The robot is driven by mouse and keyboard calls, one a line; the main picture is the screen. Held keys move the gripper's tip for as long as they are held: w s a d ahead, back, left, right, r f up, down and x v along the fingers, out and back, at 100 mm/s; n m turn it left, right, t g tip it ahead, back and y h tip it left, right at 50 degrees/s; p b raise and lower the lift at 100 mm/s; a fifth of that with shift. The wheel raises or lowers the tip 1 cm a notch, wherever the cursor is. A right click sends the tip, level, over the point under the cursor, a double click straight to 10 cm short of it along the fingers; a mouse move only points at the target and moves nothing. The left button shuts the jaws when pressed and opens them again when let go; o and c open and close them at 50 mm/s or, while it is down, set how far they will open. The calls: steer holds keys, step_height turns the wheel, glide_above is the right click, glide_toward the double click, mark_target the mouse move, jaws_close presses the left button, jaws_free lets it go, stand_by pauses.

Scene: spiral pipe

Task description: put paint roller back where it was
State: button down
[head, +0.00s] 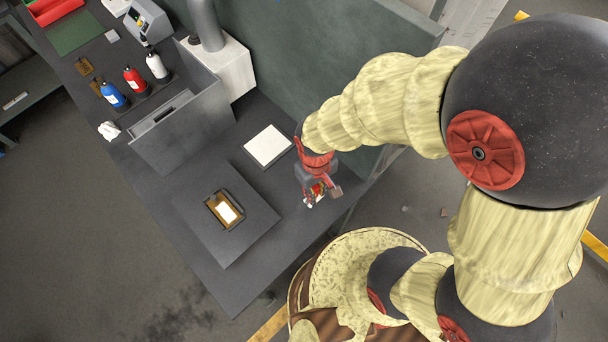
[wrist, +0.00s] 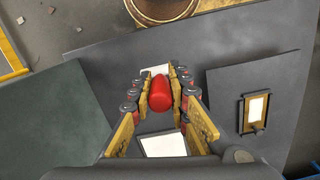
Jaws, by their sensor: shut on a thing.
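My gripper (wrist: 162,95) is shut on a red, rounded piece, which appears to be the handle of the paint roller (wrist: 161,94). A pale piece shows just beyond it between the fingertips; I cannot tell if it is the roller's head. In the head view, my gripper (head: 316,190) is over the right end of the dark table, and the paint roller is mostly hidden by the fingers. A white square pad (head: 267,146) lies on the table to the left of my gripper. It also shows near the bottom of the wrist view (wrist: 163,144).
A small brown tray (head: 211,206) with a white piece in it sits on a dark raised board (head: 190,195). Blue, red and white bottles (head: 134,80) stand beyond a grey box (head: 180,128). A dark green panel (head: 300,60) borders the table's back.

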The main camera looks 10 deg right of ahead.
steer(key=w+f, duration=0.3)
steer(key=f, duration=0.1)
steer(key=w+a+f, duration=0.1)
steer(key=w+f, duration=0.3)
steer(key=w+a+f+b, duration=0.1)
steer(key=w+f, duration=0.3)
steer(key=shift+w, duration=0.15)
steer(key=shift+r, duration=0.1)
steer(key=c, duration=2.2)
jaws_free()
steer(key=shift+f, duration=0.25)
steer(key=o, duration=0.5)
steer(key=shift+r, duration=0.1)
